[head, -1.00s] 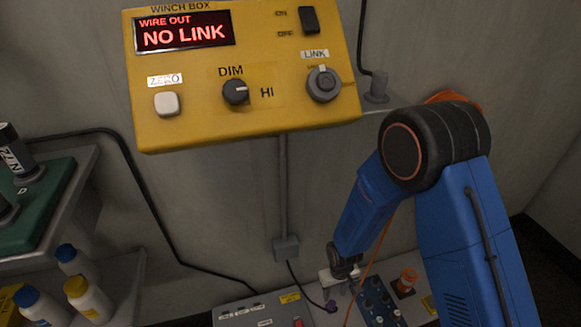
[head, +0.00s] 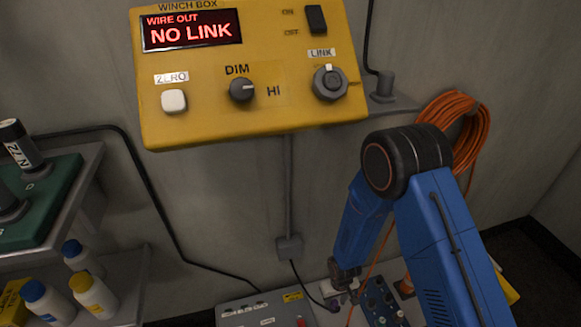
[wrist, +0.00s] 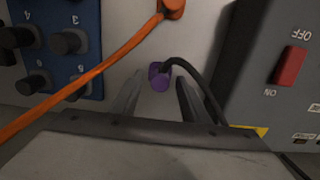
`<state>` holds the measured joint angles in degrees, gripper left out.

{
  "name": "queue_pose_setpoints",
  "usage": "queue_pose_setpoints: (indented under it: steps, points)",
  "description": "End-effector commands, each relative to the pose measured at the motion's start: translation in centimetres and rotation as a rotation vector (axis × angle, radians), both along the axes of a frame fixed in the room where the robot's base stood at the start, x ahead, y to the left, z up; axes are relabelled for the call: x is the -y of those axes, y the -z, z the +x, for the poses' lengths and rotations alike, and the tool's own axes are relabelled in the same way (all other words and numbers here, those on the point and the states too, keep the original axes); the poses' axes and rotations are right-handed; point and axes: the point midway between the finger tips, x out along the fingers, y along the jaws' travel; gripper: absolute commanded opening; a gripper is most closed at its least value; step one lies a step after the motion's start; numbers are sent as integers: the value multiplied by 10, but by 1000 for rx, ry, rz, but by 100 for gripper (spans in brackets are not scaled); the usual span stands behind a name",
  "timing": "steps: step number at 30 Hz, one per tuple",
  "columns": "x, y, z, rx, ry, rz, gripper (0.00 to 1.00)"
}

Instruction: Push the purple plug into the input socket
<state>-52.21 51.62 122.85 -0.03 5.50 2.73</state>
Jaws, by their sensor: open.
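The purple plug (wrist: 158,78) shows in the wrist view, just beyond and between my fingertips, with a black cable running from it to the lower right. My gripper (wrist: 157,95) is open, its two fingers apart on either side of the plug's line, and I cannot tell whether they touch it. No input socket can be made out for certain.
A blue knob panel (wrist: 55,45) lies left of the plug, with an orange cable (wrist: 95,72) crossing it. A grey box with a red switch (wrist: 291,66) is at right. The yellow winch box (head: 255,115) hangs on the wall, reading NO LINK.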

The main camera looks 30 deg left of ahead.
Motion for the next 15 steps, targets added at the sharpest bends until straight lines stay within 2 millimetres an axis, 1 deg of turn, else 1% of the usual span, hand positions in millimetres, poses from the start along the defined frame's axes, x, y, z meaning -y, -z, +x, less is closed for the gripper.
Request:
queue_pose_setpoints:
  steps: [3,6,15]
  points:
    - [0,8,0,-1,0,-1,41]
    - [0,11,0,0,0,0,41]
    - [0,12,0,0,0,0,41]
